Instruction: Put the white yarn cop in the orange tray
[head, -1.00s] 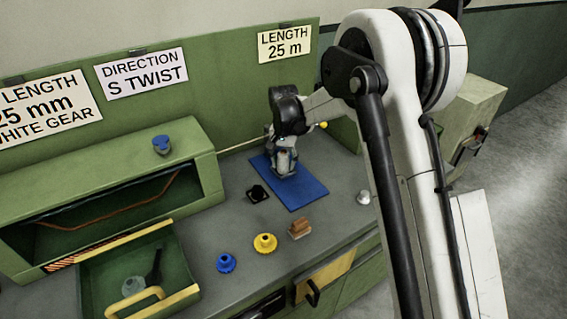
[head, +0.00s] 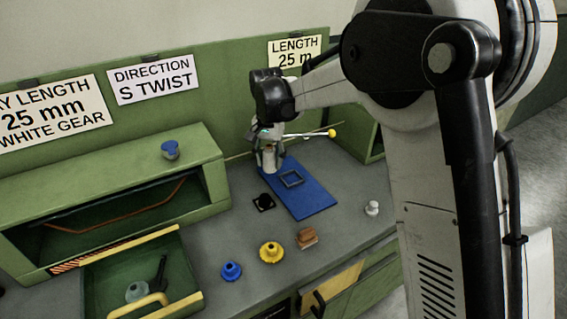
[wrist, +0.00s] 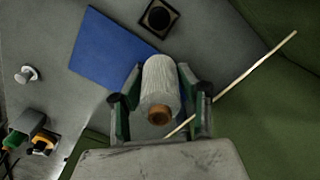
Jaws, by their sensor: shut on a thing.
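The white yarn cop (wrist: 160,80), a pale wound cone with a brown end, is between the fingers of my gripper (wrist: 160,100) in the wrist view. My gripper is shut on it. In the head view my gripper (head: 270,155) is at the back left end of the blue mat (head: 318,203), and the cop is hard to make out there. In the wrist view the blue mat (wrist: 105,50) lies beyond the cop to the left. I cannot make out an orange tray in either view.
A black square holder (head: 263,202) is left of the mat. An open green drawer (head: 185,275) is at front left. A thin rod (wrist: 245,75) crosses behind my gripper.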

